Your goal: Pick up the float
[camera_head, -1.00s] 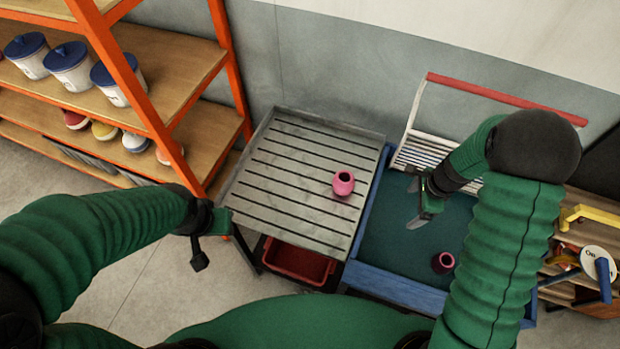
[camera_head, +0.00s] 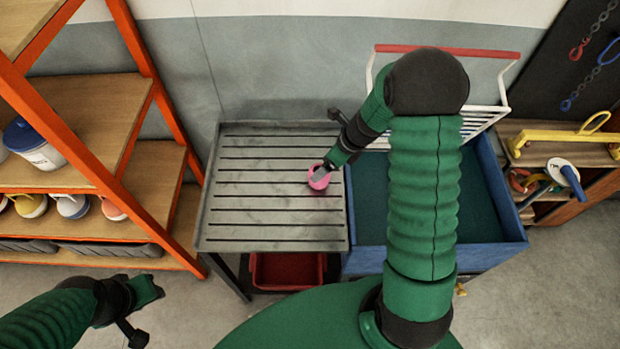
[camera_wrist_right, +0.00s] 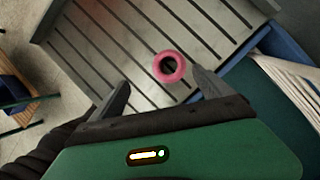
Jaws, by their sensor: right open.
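A pink float (camera_head: 318,182) with a dark round hole in its top stands on the slatted grey table (camera_head: 262,217), near its right edge. My right gripper (camera_head: 321,173) is at the float and partly covers it in the head view. In the right wrist view, the open jaws (camera_wrist_right: 160,80) point down at the table, and the float (camera_wrist_right: 180,75) lies between and just beyond the fingertips, closer to the right finger. I cannot tell whether a finger touches it. My left gripper (camera_head: 148,291) hangs low at the left, away from the table; its jaw opening is unclear.
A blue-framed bin (camera_head: 493,252) with a dark green floor adjoins the table's right side; my right arm hides part of it. A red crate (camera_head: 286,270) sits under the table. An orange shelf (camera_head: 146,60) with pots stands left. The table's left part is bare.

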